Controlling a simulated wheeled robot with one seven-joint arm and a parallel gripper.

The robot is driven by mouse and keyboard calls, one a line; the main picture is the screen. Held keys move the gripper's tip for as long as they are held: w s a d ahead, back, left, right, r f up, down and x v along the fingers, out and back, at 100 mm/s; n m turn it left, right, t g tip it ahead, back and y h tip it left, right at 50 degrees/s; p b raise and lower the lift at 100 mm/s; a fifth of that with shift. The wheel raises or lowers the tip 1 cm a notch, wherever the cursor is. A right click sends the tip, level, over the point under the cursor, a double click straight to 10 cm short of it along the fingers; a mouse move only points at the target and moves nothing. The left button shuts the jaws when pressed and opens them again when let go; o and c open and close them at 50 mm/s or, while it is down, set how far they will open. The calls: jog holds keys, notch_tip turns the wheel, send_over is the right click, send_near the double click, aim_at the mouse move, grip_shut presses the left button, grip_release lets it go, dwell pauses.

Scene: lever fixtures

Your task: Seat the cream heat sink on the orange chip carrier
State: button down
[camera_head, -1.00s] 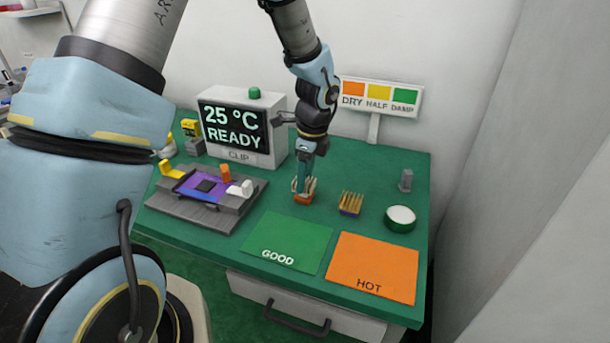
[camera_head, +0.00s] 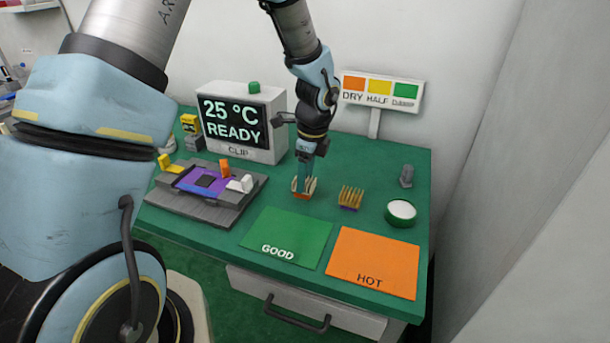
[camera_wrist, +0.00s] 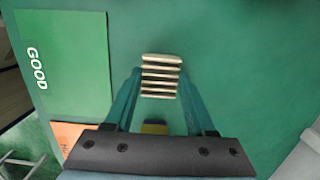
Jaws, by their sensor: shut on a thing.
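The cream heat sink (camera_head: 311,187) has upright pale fins over an orange base and is at the middle of the green table. My gripper (camera_head: 303,185) points down over it with its teal fingers shut on its fins. In the wrist view the cream fins (camera_wrist: 161,77) show as a stack of pale bars between the fingertips (camera_wrist: 160,95). I cannot tell whether its base still touches the table. A grey fixture (camera_head: 190,205) at the left bears a purple board (camera_head: 186,181) with a dark chip, and orange, yellow and white levers. I see no separate carrier that is plainly orange.
A second heat sink (camera_head: 350,198) with tan fins and a purple base stands just right of my gripper. A round white-topped green pot (camera_head: 401,213) is farther right. Flat GOOD (camera_head: 288,238) and HOT (camera_head: 373,263) mats lie in front. A display box (camera_head: 243,122) stands behind.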

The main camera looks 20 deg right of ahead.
grip_release()
dwell(0.5)
jog(key=shift+r, duration=0.1)
jog(key=shift+r+p, duration=3.2)
jog(key=shift+r, duration=0.25)
jog(key=s+a+r+n, duration=0.1)
jog(key=a+r+n, duration=0.2)
jog(key=a+n, duration=0.5)
jog(key=s+a+r+n, duration=0.1)
jog(key=a+r+n, duration=0.3)
jog(key=a+n, duration=0.5)
jog(key=s+a+r+n+h, duration=0.1)
jog(key=a+r+n, duration=0.3)
jog(key=a+n, duration=0.4)
jog(key=s+a, duration=0.1)
jog(key=a, duration=0.4)
jog(key=shift+a+r+n+t, duration=0.2)
jog(key=shift+n+t, duration=0.1)
